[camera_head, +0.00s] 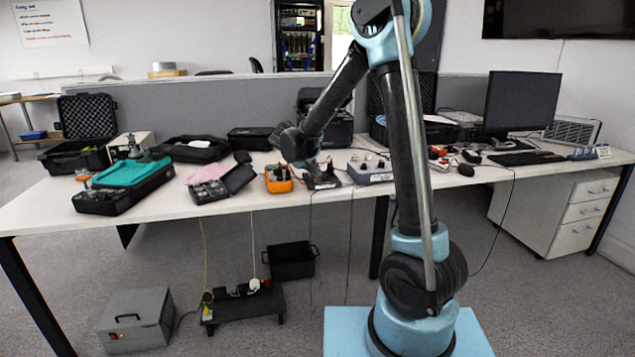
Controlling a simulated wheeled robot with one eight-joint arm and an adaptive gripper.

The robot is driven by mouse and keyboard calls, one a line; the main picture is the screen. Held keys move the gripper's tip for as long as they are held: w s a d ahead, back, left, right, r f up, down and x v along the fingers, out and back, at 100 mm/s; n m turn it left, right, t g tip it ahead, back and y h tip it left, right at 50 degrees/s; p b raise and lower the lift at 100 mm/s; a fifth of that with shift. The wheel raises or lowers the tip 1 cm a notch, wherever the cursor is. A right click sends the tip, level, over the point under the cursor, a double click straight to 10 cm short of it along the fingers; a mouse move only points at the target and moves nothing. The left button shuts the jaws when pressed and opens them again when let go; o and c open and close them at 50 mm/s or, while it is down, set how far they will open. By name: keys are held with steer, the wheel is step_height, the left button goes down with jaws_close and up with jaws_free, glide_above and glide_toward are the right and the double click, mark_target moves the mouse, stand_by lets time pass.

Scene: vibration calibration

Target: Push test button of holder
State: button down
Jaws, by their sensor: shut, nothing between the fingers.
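My arm reaches over the long white table from the right, and my gripper (322,182) points down close to the tabletop near the middle. It is shut, with nothing seen between its fingers. An orange device (278,179) with a dark top stands just left of my gripper. A grey-blue box (369,173) with small parts on top stands just right of it. I cannot tell which of these is the holder. No test button can be made out at this size, and my gripper and wrist hide some of the table behind them.
An open pink-lined case (212,187) and a black case with a teal cover (130,183) lie to the left. More black cases stand along the back partition. A monitor (521,101) and keyboard (526,158) are at the right. Cables hang over the front edge.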

mark_target(315, 179)
steer(key=shift+f, duration=0.3)
steer(key=shift+r, duration=0.5)
stand_by(0.4)
step_height(315, 179, up, 6)
stand_by(0.6)
